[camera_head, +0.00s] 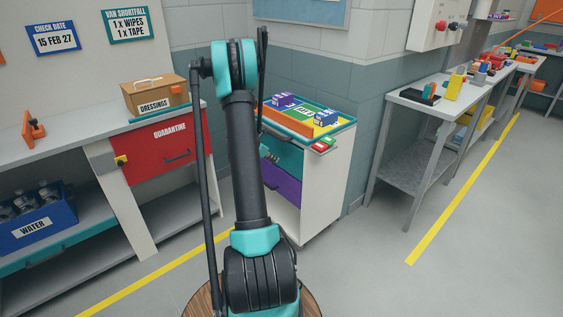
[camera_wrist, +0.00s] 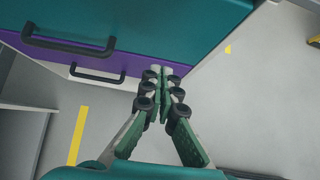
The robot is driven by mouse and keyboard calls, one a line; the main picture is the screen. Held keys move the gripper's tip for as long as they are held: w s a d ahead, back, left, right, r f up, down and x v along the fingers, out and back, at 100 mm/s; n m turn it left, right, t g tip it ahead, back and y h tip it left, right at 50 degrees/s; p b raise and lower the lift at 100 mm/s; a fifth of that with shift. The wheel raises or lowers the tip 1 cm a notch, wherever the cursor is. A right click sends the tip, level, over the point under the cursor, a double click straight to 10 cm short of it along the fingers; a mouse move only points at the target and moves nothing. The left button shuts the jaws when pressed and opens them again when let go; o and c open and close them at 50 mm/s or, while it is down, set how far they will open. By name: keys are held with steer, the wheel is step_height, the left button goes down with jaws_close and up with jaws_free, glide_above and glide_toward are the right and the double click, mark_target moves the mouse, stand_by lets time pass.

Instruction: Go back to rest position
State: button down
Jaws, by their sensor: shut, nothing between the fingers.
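My gripper (camera_wrist: 164,75) is shut with nothing in it in the wrist view. Its fingertips point toward the drawer cabinet, close to or over the edge of its teal and purple drawers (camera_wrist: 85,52); I cannot tell whether they touch. In the head view my teal and black arm rises in front of the cabinet (camera_head: 325,190) and hides part of its drawers. The gripper itself is mostly hidden behind the arm there, with a little of it showing by the drawers (camera_head: 270,156).
A colourful tray (camera_head: 345,125) with purple and blue boxes tops the cabinet. A bench with a red quarantine door (camera_head: 160,150) and a dressings box (camera_head: 153,97) stands left. A grey table (camera_head: 425,105) stands right. The floor at right is clear beside a yellow line (camera_head: 455,200).

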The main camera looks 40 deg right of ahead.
steer(key=shift+v, duration=2.6)
